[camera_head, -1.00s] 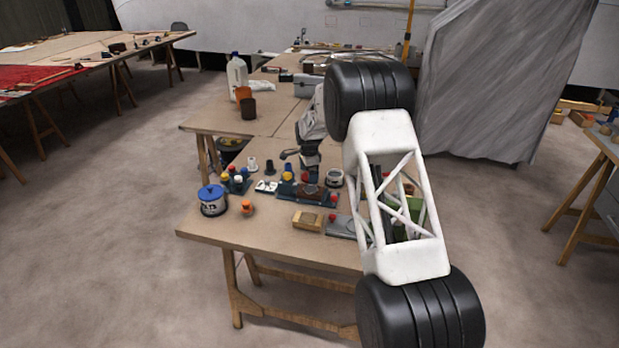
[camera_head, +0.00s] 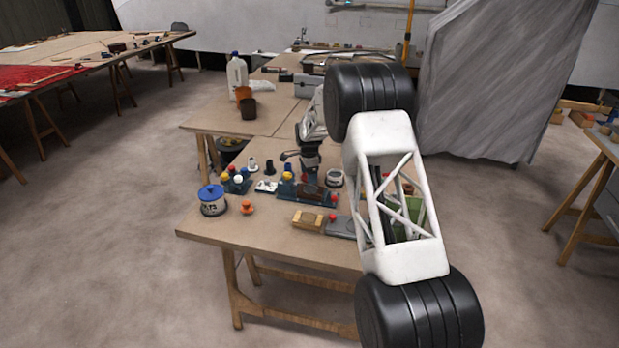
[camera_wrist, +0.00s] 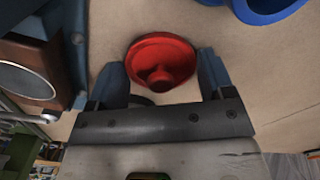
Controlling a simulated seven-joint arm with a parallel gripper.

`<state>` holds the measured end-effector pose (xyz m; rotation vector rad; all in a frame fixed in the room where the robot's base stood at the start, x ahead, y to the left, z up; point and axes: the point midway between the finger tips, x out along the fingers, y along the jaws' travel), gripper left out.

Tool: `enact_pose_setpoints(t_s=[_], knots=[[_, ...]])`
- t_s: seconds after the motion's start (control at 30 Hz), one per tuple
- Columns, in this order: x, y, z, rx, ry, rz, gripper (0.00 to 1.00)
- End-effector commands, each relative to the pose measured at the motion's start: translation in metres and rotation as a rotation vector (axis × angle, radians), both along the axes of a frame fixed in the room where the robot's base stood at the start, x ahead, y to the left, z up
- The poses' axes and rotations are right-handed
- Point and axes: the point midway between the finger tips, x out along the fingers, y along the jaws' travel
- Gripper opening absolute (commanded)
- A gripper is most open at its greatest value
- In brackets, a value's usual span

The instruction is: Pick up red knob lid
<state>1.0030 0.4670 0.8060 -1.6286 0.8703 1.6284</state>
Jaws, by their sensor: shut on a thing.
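The red knob lid (camera_wrist: 165,52) is a round, shallow red piece with a central knob, seen in the wrist view. My gripper (camera_wrist: 162,74) has its two blue-grey fingers on either side of the lid, shut on it. The lid is over the tan table top; whether it touches the table I cannot tell. In the head view my gripper (camera_head: 309,163) is over the workbench, among the small parts, and my arm hides part of the bench on the right.
A wooden block (camera_head: 307,221) lies near the front edge. A blue fixture (camera_head: 322,195) is close to my gripper. The front left of the bench is clear.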

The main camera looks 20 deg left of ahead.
Motion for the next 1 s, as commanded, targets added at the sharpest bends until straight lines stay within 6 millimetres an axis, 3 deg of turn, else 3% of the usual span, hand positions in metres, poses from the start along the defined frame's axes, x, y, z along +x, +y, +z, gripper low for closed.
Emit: enact_pose_setpoints(t_s=[0.47,1.0], knots=[[0.0,0.0,0.009,0.0,0.0,0.0,0.52],[0.0,0.0,0.079,0.001,-0.001,0.0,0.52]])
